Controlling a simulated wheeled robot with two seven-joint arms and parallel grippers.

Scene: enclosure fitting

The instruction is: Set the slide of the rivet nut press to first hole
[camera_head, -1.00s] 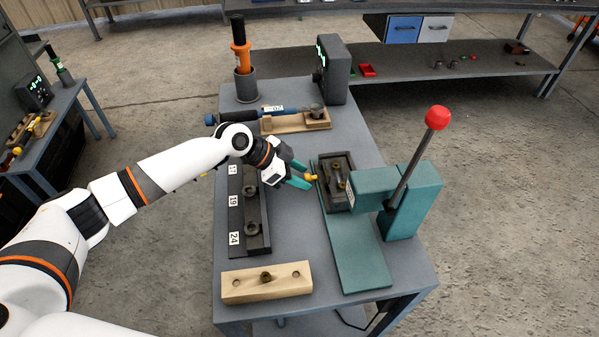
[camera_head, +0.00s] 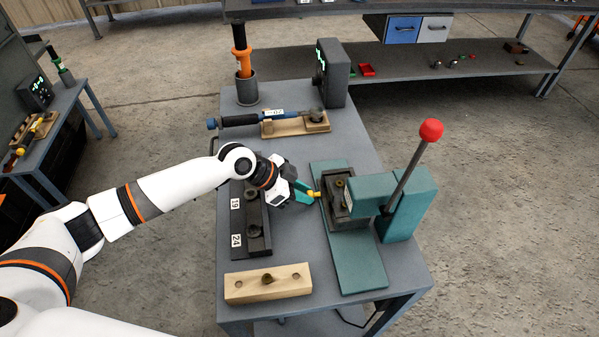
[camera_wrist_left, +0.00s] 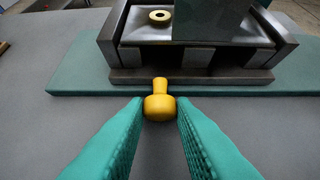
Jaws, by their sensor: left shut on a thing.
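The rivet nut press (camera_head: 405,205) is teal, with a red-balled lever (camera_head: 410,165) leaning up and right. Its dark slide (camera_head: 334,204) sits on the teal base plate (camera_head: 360,268), partly hidden under the press head. A yellow knob (camera_head: 317,194) sticks out of the slide's left side. My left gripper (camera_head: 311,193) has its teal fingers shut on the knob. In the left wrist view the knob (camera_wrist_left: 160,106) lies between the fingertips, and a brass ring (camera_wrist_left: 160,16) shows on the slide. The holes cannot be made out clearly. My right gripper is not in view.
A dark block (camera_head: 258,241) with number labels and a wooden block (camera_head: 267,284) lie left of the press. A blue-handled tool (camera_head: 255,118) rests on a wooden holder behind. An orange-handled tool (camera_head: 241,50) stands in a cup. A dark display box (camera_head: 334,74) is at the back.

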